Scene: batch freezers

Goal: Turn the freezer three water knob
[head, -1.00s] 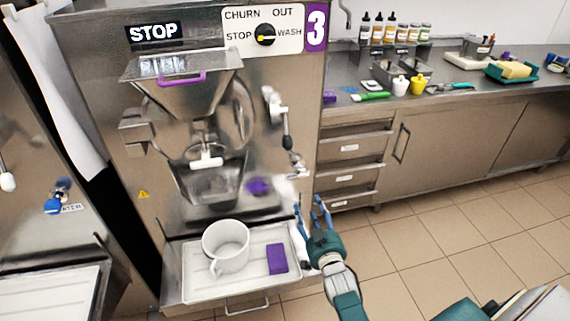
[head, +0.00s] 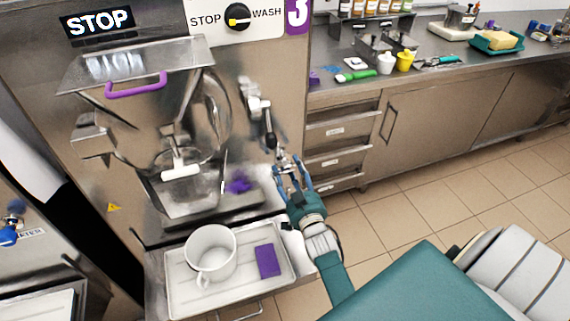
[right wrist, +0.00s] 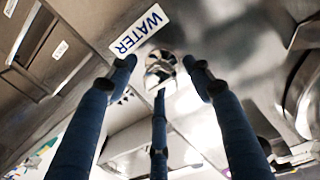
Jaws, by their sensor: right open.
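Freezer three (head: 285,80) is the steel machine with the purple 3 panel. Its water knob is a shiny chrome knob (right wrist: 160,68) beside a white WATER label (right wrist: 141,30) in the right wrist view. In the head view, a small metal fitting at the freezer's lower right, by my fingertips, is partly covered. My right gripper (head: 292,174) is open and empty, with its blue fingers pointing at the freezer front. In the right wrist view the fingers (right wrist: 160,75) spread around the knob's position, with no clear contact. My left gripper is out of view.
A tray (head: 180,298) with a white container (head: 211,252) and a purple block (head: 267,260) sits below the freezer spout. A black-handled lever (head: 268,127) hangs just above my right gripper. The counter (head: 440,70) stands at right; tiled floor lies open before it.

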